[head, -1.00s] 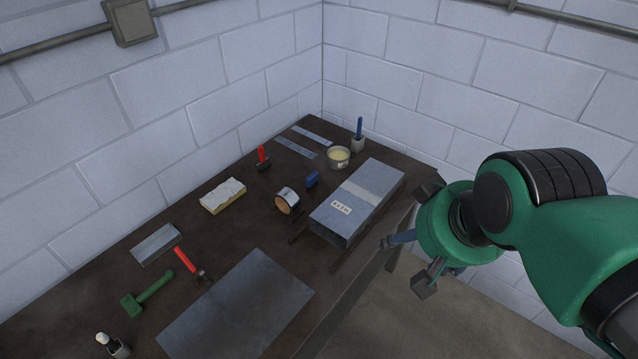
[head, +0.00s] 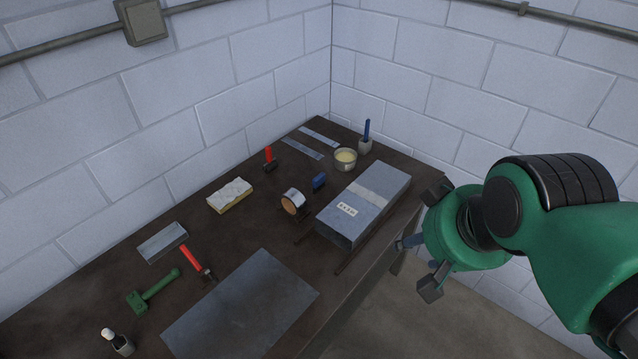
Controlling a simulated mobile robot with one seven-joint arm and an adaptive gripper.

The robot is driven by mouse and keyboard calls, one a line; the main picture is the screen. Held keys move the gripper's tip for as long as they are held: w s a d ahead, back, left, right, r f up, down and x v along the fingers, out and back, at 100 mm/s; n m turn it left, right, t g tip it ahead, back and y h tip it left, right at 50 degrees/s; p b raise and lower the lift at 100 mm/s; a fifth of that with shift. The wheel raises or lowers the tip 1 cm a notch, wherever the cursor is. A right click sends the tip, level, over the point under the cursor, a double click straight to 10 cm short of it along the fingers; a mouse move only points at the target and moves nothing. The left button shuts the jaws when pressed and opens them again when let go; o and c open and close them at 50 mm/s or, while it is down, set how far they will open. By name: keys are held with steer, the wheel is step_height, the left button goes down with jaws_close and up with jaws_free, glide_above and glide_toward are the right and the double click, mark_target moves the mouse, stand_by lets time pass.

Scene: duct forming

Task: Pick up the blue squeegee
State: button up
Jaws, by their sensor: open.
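A small blue object (head: 319,181), which looks like the blue squeegee, lies on the dark table (head: 232,222) between a roll of tape and a grey rectangular duct. A blue-handled tool (head: 366,130) stands upright in a small cup at the table's far corner. My gripper (head: 422,243) is open and empty, off the right edge of the table, to the right of the duct and well apart from the blue object.
The duct (head: 363,203) lies between my gripper and the blue object. The tape roll (head: 293,201), a round tub (head: 345,160), a red-handled tool (head: 269,158), a sponge-like block (head: 229,195) and a metal sheet (head: 240,305) are also on the table. Block walls close the back.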

steer(key=w+a+r+n+g+p, duration=0.1)
steer(key=w+r+n, duration=0.25)
steer(key=w, duration=0.45)
steer(key=w+a+r+n+p, duration=0.15)
steer(key=w+n, duration=0.25)
steer(key=w, duration=0.5)
steer(key=n+g+p, duration=0.5)
steer(key=n+p, duration=0.1)
steer(key=n, duration=1.4)
glide_above(317, 176)
step_height(317, 176, down, 30)
steer(key=shift+f, duration=0.25)
steer(key=shift+f+m, duration=0.15)
steer(key=shift+m, duration=0.1)
steer(key=shift+f, duration=4.15)
